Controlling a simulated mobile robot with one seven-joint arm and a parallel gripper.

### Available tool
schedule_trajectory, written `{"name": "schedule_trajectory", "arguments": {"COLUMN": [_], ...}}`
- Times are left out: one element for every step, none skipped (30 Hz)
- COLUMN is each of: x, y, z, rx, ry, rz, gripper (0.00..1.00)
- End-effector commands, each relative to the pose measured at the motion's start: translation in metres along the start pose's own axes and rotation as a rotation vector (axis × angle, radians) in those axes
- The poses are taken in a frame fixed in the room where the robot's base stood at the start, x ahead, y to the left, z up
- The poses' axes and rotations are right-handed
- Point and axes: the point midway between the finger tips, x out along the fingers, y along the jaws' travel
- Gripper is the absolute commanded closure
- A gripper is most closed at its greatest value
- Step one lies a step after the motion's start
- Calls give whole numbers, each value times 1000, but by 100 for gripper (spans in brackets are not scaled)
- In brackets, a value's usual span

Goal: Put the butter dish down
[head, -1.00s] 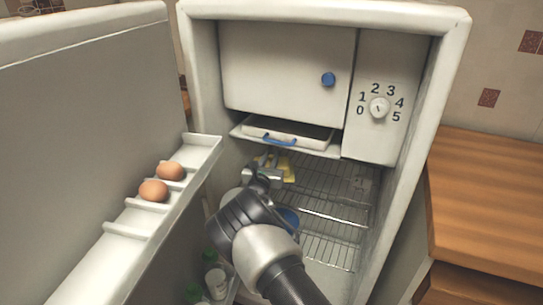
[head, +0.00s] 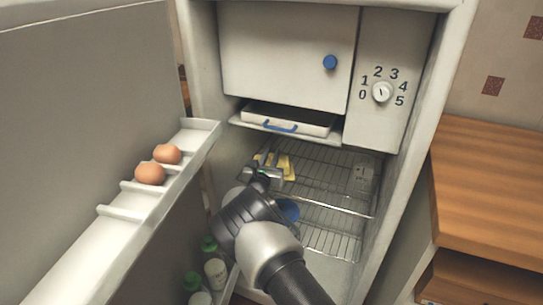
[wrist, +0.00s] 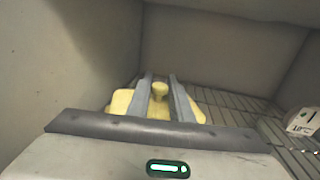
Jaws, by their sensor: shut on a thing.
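The butter dish (wrist: 122,101) is yellow with a knob on top. In the wrist view my gripper (wrist: 160,80) has its two fingers on either side of the knob, shut on it. In the head view the yellow dish (head: 286,166) shows partly past my gripper (head: 268,168), inside the open fridge over the upper wire shelf (head: 325,180). My gripper hides much of the dish there. I cannot tell whether its underside touches the shelf.
A white carton-like item (wrist: 303,121) stands on the shelf to the right. A blue round thing (head: 289,210) is lower down, behind my arm. The open door holds two eggs (head: 150,173) and bottles (head: 215,270). A drawer (head: 285,122) hangs above.

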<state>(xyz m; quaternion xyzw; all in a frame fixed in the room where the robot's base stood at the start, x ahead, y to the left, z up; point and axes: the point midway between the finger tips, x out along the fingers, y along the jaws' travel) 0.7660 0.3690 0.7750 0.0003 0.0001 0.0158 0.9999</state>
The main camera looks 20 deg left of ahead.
Motion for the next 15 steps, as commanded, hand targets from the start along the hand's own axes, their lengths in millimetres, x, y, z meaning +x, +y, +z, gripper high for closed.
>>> {"name": "schedule_trajectory", "arguments": {"x": [0, 0, 0, 0, 0, 0, 0, 0, 0, 0, 0, 0, 0, 0, 1], "y": [0, 0, 0, 0, 0, 0, 0, 0, 0, 0, 0, 0, 0, 0, 0], "z": [1, 0, -1, -1, -2, -3, -3, -4, -5, -5, -6, -6, -7, -8, -8], "rx": [1, 1, 1, 1, 1, 1, 1, 1, 1, 1, 1, 1, 1, 1, 1], "ry": [-4, -5, -5, -4, -5, -4, -4, -4, -4, -4, -4, -5, -4, -4, -5], "rz": [0, 0, 0, 0, 0, 0, 0, 0, 0, 0, 0, 0, 0, 0, 0], "gripper": [100, 100, 100, 100, 100, 100, 100, 100, 100, 100, 100, 100, 100, 100, 79]}}
